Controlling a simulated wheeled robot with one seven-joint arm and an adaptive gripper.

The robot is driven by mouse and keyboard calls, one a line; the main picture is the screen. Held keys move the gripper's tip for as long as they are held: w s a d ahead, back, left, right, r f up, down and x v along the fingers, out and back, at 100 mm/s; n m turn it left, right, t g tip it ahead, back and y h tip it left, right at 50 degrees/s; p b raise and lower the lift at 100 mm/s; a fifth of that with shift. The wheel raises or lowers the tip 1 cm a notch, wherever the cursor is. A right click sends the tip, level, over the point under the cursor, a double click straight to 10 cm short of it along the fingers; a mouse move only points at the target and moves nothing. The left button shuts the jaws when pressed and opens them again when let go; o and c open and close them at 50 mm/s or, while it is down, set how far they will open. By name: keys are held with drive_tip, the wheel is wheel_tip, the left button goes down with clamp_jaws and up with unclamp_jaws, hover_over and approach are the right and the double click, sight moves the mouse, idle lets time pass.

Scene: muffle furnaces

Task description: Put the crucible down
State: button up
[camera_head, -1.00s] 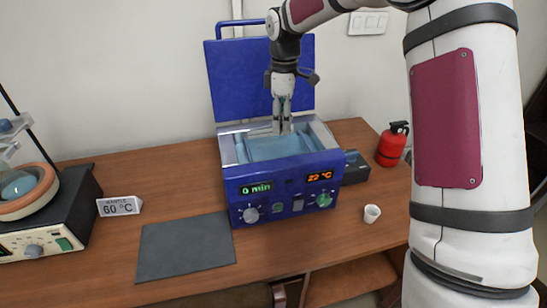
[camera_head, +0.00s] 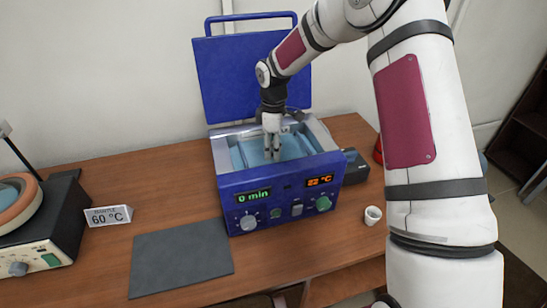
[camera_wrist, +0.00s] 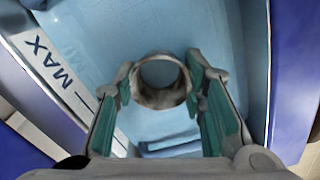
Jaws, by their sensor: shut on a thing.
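A small round crucible (camera_wrist: 161,97) shows in the wrist view, its open mouth facing the camera. My gripper (camera_wrist: 160,90) is shut on it, with a green-padded finger on either side. In the head view my gripper (camera_head: 272,153) points down inside the open blue bath (camera_head: 275,190). There the held crucible cannot be made out. The wrist view shows pale blue water or lining around and below the crucible; I cannot tell whether it touches the bottom. A MAX mark (camera_wrist: 50,60) is on the bath wall to the left.
The bath's blue lid (camera_head: 250,75) stands open behind. A white cup (camera_head: 373,215) stands on the table to the right. A dark grey mat (camera_head: 181,258) lies front left. A 60 °C sign (camera_head: 108,215) and a heating mantle (camera_head: 40,240) are at the left.

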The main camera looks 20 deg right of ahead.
drive_tip(key=shift+f, duration=1.95)
drive_tip(key=shift+f, duration=0.1)
drive_tip(key=o, duration=1)
drive_tip(key=shift+o, duration=0.2)
